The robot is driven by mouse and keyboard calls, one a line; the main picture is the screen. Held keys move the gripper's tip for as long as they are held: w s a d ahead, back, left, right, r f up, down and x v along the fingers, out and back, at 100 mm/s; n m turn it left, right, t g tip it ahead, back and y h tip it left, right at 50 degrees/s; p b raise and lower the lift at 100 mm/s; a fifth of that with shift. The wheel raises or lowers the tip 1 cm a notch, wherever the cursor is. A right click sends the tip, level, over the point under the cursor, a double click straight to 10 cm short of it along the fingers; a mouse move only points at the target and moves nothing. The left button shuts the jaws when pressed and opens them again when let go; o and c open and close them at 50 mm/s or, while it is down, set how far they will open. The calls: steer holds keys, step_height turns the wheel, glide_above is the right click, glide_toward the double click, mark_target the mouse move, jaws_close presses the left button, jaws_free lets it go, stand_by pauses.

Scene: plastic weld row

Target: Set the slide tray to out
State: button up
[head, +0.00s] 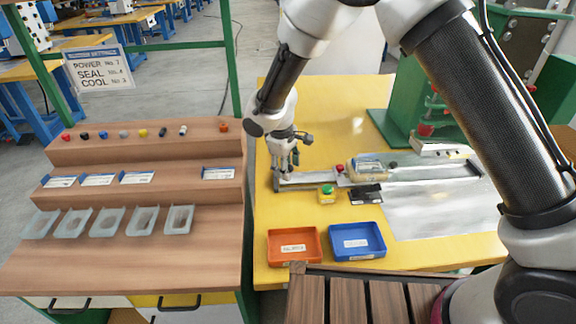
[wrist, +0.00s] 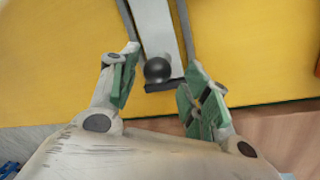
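The slide tray (head: 318,180) shows in the head view as a long pale strip between dark rails on the yellow table. A tan part with a clear top (head: 367,168) sits along it. In the wrist view the strip (wrist: 159,28) ends at a dark crosspiece with a round black knob (wrist: 158,70). My gripper (head: 285,172) is at the strip's left end. In the wrist view my gripper (wrist: 156,82) is open, with one green-padded finger on each side of the knob and gaps between. Whether the fingertips are level with the knob cannot be told.
An orange bin (head: 293,259) and a blue bin (head: 357,255) stand at the table's front. A green button box (head: 327,194) and a black block (head: 366,194) sit just before the strip. A green press stand (head: 405,115) rises behind. A wooden stepped bench (head: 140,257) is at left.

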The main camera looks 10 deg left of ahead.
steer(key=shift+d, duration=0.1)
step_height(320, 180, up, 12)
steer(key=s, duration=0.2)
steer(key=shift+a, duration=0.45)
steer(key=shift+f, duration=0.1)
steer(key=s+d+r+m, duration=0.4)
steer(key=s+d+r, duration=0.2)
steer(key=d, duration=0.9)
steer(key=s+d+r+m+t, duration=0.1)
steer(key=s+d+r+m, duration=0.4)
steer(key=s+d, duration=0.4)
steer(key=s+d+r+m+t, duration=0.1)
steer(key=s+d+r+m, duration=0.3)
steer(key=d, duration=1.7)
steer(key=shift+s+d+r+m+y, duration=0.3)
steer(key=shift+s+r+y, duration=0.1)
steer(key=shift+s+r, duration=1.7)
steer(key=shift+s+a+f, duration=0.1)
steer(key=shift+s+f, duration=0.1)
steer(key=shift+f, duration=0.05)
